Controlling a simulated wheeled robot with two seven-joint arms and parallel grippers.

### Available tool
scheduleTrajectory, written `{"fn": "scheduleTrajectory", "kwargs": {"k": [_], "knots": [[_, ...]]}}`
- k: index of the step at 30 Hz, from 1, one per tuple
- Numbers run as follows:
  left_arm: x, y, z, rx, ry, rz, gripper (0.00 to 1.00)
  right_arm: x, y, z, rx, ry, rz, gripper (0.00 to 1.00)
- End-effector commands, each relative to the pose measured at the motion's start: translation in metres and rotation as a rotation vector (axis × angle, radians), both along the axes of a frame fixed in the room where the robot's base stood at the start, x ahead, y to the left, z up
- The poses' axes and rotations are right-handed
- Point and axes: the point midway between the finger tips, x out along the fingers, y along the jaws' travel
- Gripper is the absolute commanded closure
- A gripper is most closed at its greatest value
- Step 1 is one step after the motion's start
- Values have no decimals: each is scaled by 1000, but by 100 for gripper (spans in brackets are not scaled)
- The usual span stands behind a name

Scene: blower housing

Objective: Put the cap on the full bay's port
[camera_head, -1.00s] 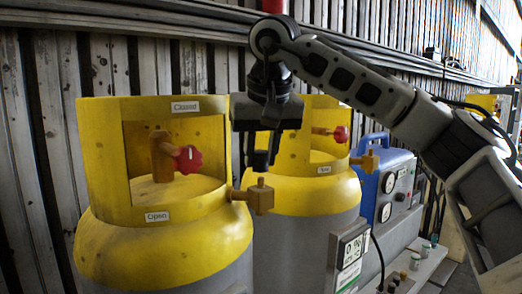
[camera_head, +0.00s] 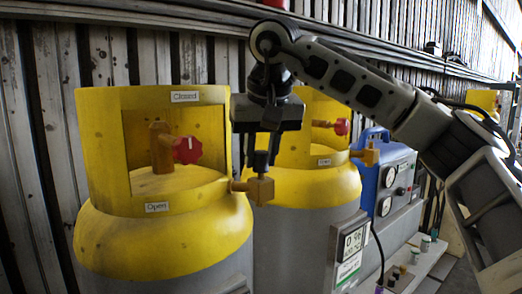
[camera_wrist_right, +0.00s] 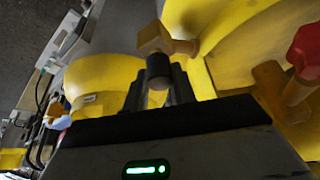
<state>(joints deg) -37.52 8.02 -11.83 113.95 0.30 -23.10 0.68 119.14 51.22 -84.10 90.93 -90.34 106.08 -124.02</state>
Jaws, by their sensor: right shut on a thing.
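My right gripper (camera_head: 261,155) is shut on a small black cap (camera_head: 261,162) and points down over the near yellow-and-grey cylinder (camera_head: 150,235). The cap's lower end meets the top of that cylinder's brass port (camera_head: 262,190); I cannot tell whether it is seated. In the right wrist view the black cap (camera_wrist_right: 158,72) sits between the fingertips, against the brass port (camera_wrist_right: 154,38). A second yellow cylinder (camera_head: 310,185) stands behind, with its own brass port (camera_head: 369,154) at its right. My left gripper is not in view.
Red valve knobs (camera_head: 187,150) sit inside the cylinder collars, close to my right gripper. A blue machine (camera_head: 385,180) and a bench with several small caps (camera_head: 403,270) are at right.

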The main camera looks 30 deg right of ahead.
Motion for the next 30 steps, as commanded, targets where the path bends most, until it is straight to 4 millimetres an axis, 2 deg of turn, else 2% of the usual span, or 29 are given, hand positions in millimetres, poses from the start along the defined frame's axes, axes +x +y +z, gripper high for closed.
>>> {"fn": "scheduleTrajectory", "kwargs": {"k": [15, 16, 18, 19, 30], "knots": [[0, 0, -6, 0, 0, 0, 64, 0, 0, -13, 1, 0, -1, 95], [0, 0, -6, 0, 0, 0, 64, 0, 0, -13, 1, 0, -1, 71], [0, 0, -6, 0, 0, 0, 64, 0, 0, -13, 1, 0, -1, 52], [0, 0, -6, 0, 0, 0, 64, 0, 0, -13, 1, 0, -1, 48], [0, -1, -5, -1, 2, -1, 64, 0, 0, -13, 0, 0, 0, 48]]}}
